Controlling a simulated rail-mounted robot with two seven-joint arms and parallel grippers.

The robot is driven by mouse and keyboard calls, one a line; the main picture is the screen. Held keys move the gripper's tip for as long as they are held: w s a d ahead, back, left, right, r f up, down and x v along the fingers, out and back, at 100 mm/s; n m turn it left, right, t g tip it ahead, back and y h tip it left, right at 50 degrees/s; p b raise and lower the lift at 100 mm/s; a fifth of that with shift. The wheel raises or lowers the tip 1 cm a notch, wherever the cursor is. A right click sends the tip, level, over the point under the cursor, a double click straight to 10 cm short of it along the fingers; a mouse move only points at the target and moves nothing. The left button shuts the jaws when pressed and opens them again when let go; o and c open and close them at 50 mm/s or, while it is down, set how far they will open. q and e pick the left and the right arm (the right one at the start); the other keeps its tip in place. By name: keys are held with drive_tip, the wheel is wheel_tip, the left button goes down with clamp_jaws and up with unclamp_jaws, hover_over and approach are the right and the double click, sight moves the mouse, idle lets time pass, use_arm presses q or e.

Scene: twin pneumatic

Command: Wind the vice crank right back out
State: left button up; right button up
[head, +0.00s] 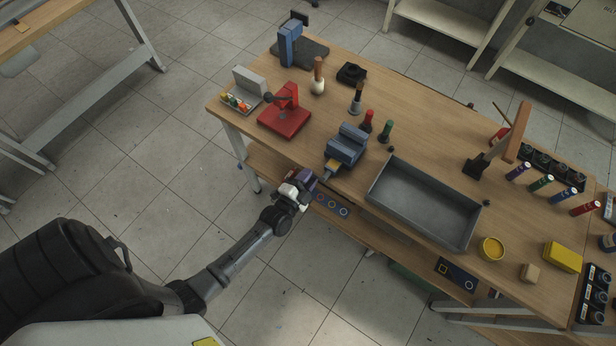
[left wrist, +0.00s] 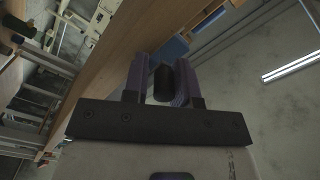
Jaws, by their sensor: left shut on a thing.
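The blue-grey vice (head: 346,146) stands at the front edge of the wooden workbench, with a pale screw end pointing towards my left gripper. My left gripper (head: 312,176) is at the bench's front edge, just in front of the vice. In the left wrist view its two purple fingers (left wrist: 164,82) are shut on a dark knob, the crank handle (left wrist: 163,84). The rest of the crank is mostly hidden by the gripper. A blue part of the vice (left wrist: 172,48) shows behind the fingers. My right gripper is not in view.
A grey metal tray (head: 424,202) lies right of the vice. A red-topped bottle (head: 366,121) and a green-topped one (head: 386,131) stand close behind it. A red press (head: 285,112) stands to the left. The floor in front of the bench is clear.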

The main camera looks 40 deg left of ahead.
use_arm(q)
drive_tip(key=shift+r, duration=0.1)
drive_tip(key=shift+c, duration=0.8)
drive_tip(key=shift+w+r, duration=0.1)
drive_tip(key=shift+n, duration=0.3)
